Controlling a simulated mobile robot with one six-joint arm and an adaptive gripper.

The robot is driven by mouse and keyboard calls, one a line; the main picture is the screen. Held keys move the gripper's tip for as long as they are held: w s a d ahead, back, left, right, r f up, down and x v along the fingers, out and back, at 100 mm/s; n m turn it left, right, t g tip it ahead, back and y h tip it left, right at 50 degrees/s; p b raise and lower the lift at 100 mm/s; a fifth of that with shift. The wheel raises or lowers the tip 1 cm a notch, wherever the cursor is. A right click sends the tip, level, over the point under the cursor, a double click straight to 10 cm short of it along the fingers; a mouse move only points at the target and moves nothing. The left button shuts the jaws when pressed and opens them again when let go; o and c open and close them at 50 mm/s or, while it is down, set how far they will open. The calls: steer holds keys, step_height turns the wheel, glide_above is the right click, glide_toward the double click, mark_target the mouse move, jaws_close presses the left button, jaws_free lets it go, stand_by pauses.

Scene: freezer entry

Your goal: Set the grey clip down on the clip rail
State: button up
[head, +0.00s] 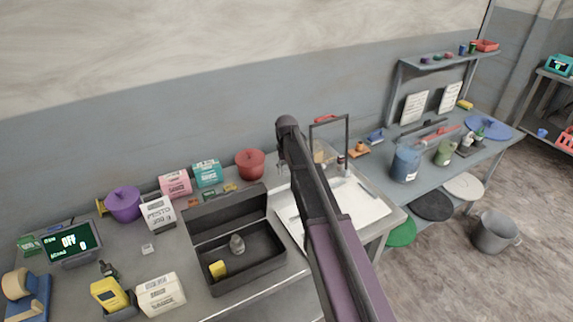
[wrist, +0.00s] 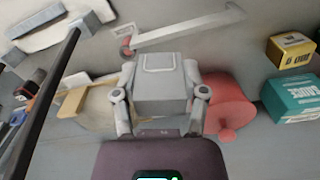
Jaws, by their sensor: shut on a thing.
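In the wrist view my gripper (wrist: 161,92) is shut on the grey clip (wrist: 161,80), a blocky grey piece with a pale outlined top between the two fingers. A long pale grey bar (wrist: 190,28) lies beyond the clip, running to the upper right; it may be the clip rail, but I cannot tell for sure. The clip appears apart from this bar. In the head view my arm hides the clip, and I cannot make out the rail there.
A red pot (head: 250,163) stands close by and also shows beside the right finger (wrist: 222,112). A teal box (wrist: 291,96) and a yellow box (wrist: 290,49) are at the right. A black frame (head: 346,132) stands by a white tray (head: 365,205). An open dark case (head: 262,262) lies left.

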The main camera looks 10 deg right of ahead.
mark_target(288, 171)
stand_by(0.4)
steer(key=shift+d+r+n+p, duration=0.1)
steer(key=shift+r+n+p, duration=0.2)
steer(key=shift+n, duration=0.4)
steer(key=shift+d+r+n+p, duration=0.1)
steer(key=shift+r+n+p, duration=0.15)
steer(key=shift+n, duration=0.45)
steer(key=shift+f, duration=0.2)
steer(key=shift+f+b, duration=2.2)
steer(key=shift+b, duration=0.2)
steer(key=shift+a+f+b, duration=0.15)
steer(key=shift+f+b, duration=1.3)
steer(key=o, duration=1)
steer(key=shift+r, duration=0.2)
